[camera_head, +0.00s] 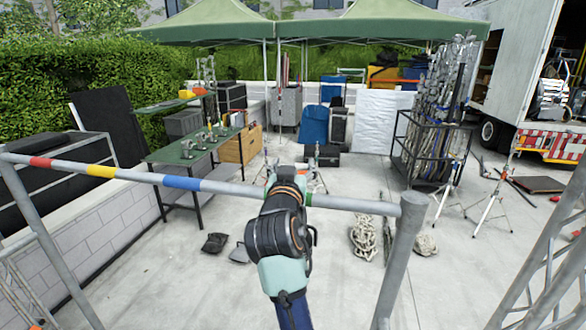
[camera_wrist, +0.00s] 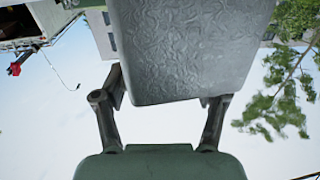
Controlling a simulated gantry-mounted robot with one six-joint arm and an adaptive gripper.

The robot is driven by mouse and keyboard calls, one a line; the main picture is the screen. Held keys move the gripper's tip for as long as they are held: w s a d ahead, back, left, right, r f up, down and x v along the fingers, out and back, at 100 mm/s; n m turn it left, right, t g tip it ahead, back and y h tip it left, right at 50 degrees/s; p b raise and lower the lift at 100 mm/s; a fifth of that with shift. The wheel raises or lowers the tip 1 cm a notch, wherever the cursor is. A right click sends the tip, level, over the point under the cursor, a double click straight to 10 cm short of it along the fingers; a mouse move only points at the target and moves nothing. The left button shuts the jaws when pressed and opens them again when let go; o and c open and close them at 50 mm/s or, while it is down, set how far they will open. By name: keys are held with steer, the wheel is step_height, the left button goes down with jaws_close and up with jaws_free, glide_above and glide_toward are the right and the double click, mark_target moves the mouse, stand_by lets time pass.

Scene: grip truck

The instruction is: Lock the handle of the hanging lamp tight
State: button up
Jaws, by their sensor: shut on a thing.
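In the wrist view, a large grey metal piece (camera_wrist: 190,45) with a wrinkled surface fills the upper middle. My gripper (camera_wrist: 166,92) is shut on it, one dark finger at each side of its lower part. I cannot tell whether this piece is the lamp's handle or another part. In the head view, my arm reaches up to the horizontal grey pipe (camera_head: 225,187), which has red, yellow, blue and green bands. My wrist covers the pipe near the green band and hides my fingers and whatever they hold. The lamp's body cannot be made out.
A grey upright post (camera_head: 400,255) meets the pipe's right end. A green table (camera_head: 165,152) with clamps stands behind at the left. A black-framed rack (camera_head: 420,165) of poles, light stands and a white truck (camera_head: 515,60) are at the right. Coiled rope (camera_head: 364,238) lies on the floor.

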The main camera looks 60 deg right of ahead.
steer(key=shift+f, duration=0.1)
steer(key=o, duration=1.2)
steer(key=shift+c, duration=0.2)
steer(key=v, duration=1.2)
steer(key=w+a+f+n+t+y+p, duration=0.25)
steer(key=a+f+y, duration=0.2)
steer(key=a, duration=0.55)
steer(key=w+a+f+n+t+y+p, duration=0.15)
steer(key=a+f+n+y, duration=0.3)
steer(key=a, duration=0.55)
steer(key=w+a+f+n+t+y+p, duration=0.1)
steer(key=w+a+f+n+t+y, duration=0.3)
steer(key=a, duration=0.6)
steer(key=s+a+f+n+y, duration=0.1)
steer(key=s+a+f+y, duration=0.1)
steer(key=a, duration=0.3)
steer(key=s+a+f+n+g+y+p, duration=0.1)
steer(key=s+a+f+y, duration=0.1)
steer(key=s+a, duration=0.2)
steer(key=shift+s+a+f+n+g, duration=0.2)
steer(key=shift+a+n+g, duration=0.15)
steer(key=shift+a, duration=0.75)
